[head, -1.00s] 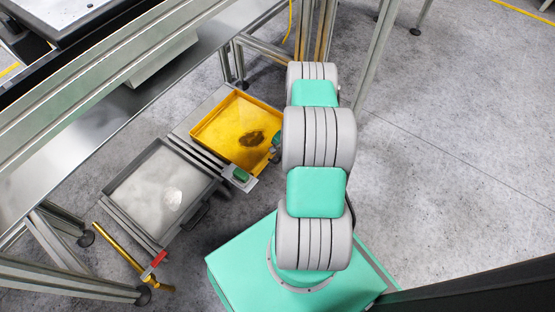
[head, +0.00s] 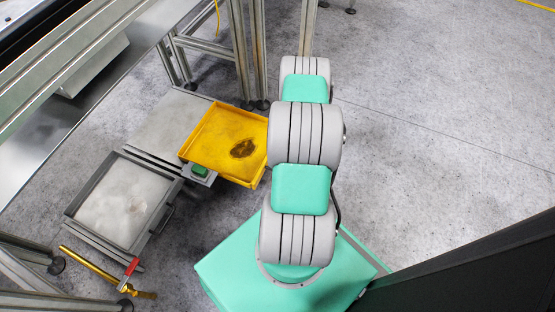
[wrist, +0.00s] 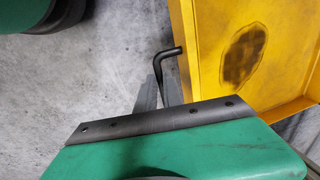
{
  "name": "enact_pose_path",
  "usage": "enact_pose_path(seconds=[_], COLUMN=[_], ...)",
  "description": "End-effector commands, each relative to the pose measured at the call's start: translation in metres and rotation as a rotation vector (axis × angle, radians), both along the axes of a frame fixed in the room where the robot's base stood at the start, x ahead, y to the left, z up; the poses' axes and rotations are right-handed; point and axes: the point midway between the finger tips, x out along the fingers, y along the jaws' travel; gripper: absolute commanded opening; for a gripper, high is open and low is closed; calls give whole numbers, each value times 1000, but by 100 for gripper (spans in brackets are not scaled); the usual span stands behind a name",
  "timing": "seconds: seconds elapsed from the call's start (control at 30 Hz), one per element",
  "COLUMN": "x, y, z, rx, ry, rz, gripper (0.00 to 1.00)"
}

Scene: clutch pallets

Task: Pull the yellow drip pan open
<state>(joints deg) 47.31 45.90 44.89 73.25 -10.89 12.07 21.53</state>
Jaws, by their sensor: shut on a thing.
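The yellow drip pan (head: 215,133), with a dark stain on its floor, is slid partway out from its pale grey bed (head: 172,125) in the head view. Its right end reaches behind my arm. In the wrist view the pan (wrist: 205,75) fills the upper right. A dark bent handle (wrist: 167,52) sticks out by its side wall. My gripper (wrist: 158,88) is shut on this handle; the grip itself is partly hidden by the green housing. In the head view my arm hides the gripper.
A grey tray (head: 160,205) with pale contents lies left of the pan. A green block (head: 200,171) sits at the bed's front edge. A brass pipe with a red lever (head: 129,268) lies at lower left. Metal frame legs (head: 240,55) stand behind.

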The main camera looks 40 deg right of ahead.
Motion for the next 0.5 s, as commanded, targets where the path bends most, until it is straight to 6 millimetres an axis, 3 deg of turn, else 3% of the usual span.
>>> enact_pose_path(seconds=[0.17,0.2,0.43,0.5], x=[0,0,0,0], y=[1,1,0,0], z=[0,0,0,0], rx=[1,1,1,0], ry=[0,0,0,0], rz=[1,1,0,0], gripper=[0,12,31,33])
